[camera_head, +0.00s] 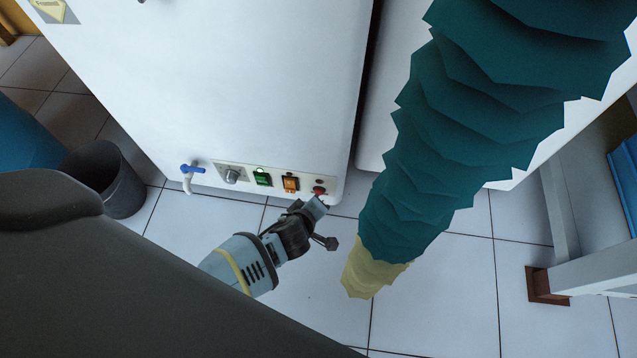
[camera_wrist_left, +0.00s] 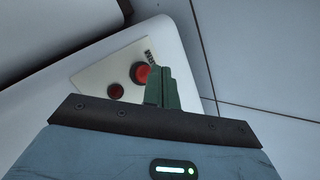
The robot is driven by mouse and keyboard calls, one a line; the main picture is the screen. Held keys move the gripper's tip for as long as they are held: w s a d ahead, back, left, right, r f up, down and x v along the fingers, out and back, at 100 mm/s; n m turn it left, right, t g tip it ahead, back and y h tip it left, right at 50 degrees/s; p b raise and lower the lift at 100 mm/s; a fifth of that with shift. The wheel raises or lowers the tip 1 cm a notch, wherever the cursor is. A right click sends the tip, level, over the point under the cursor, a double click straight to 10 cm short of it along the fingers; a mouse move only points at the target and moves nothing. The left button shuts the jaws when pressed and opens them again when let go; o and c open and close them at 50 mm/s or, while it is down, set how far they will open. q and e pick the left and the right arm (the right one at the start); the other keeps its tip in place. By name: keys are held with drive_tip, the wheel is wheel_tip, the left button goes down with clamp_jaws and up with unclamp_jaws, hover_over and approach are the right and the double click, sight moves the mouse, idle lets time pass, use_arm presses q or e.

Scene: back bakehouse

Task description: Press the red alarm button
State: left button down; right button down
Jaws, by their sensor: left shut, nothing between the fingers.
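The red alarm button (camera_wrist_left: 139,73) is round and sits on a pale panel plate with partly hidden lettering that ends in "RM". A smaller dark red round part (camera_wrist_left: 116,91) is beside it. In the head view the red button (camera_head: 319,191) is at the right end of the white appliance's control strip (camera_head: 248,182). My left gripper (camera_head: 318,206) is shut and empty, with its tips right by the button. In the left wrist view its green fingers (camera_wrist_left: 158,80) overlap the button's right edge. I cannot tell whether they touch it. My right gripper is not in view.
The strip also holds a knob (camera_head: 231,176), a green switch (camera_head: 262,177) and an orange switch (camera_head: 290,183). A blue-handled tap (camera_head: 191,171) and a dark bin (camera_head: 117,181) are to the left. A large teal layered column with a yellowish end (camera_head: 440,150) hangs close on the right.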

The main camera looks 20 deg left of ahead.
use_arm(q)
drive_tip(key=shift+s+d+p, duration=0.15)
drive_tip(key=shift+s+d, duration=0.1)
drive_tip(key=shift+s, duration=0.55)
drive_tip(key=shift+s+d+p, duration=0.1)
drive_tip(key=shift+s+d, duration=0.1)
drive_tip(key=shift+s, duration=0.6)
drive_tip(key=shift+s+d+p, duration=0.15)
drive_tip(key=shift+s+d, duration=0.1)
drive_tip(key=shift+s, duration=0.55)
